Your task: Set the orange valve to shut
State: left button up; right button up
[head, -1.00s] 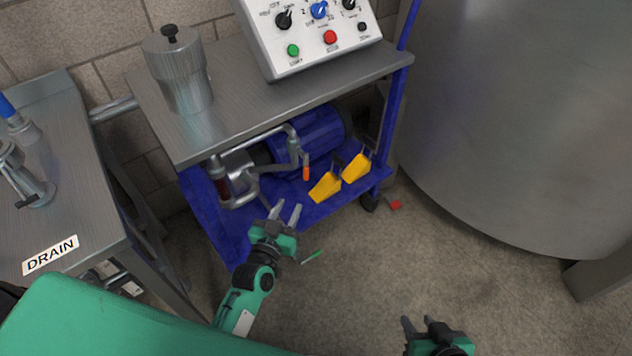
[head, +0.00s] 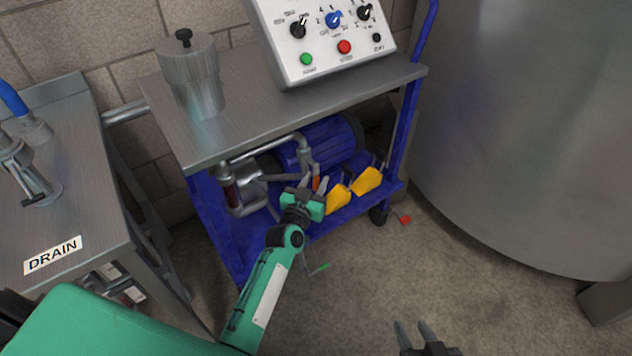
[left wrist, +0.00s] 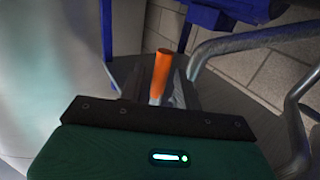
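The orange valve handle (head: 316,183) hangs down from the steel pipework on the lower level of the blue cart, in front of the blue motor. My left gripper (head: 315,184) is at the handle, with its two fingers apart and the orange between them. In the left wrist view the orange handle (left wrist: 160,75) stands between the fingers, with no clear contact seen. The valve body is partly hidden. My right gripper (head: 415,335) is open and empty at the bottom edge of the head view, low over the floor.
Two yellow wedges (head: 367,180) lie to the right of the handle on the cart's blue lower shelf. Steel pipes (head: 262,152) run close to its left. The steel cart top (head: 290,103) is overhead. A large steel tank (head: 530,130) stands at right.

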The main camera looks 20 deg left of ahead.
pick_arm(q)
jog(key=shift+w, duration=0.4)
grip_shut()
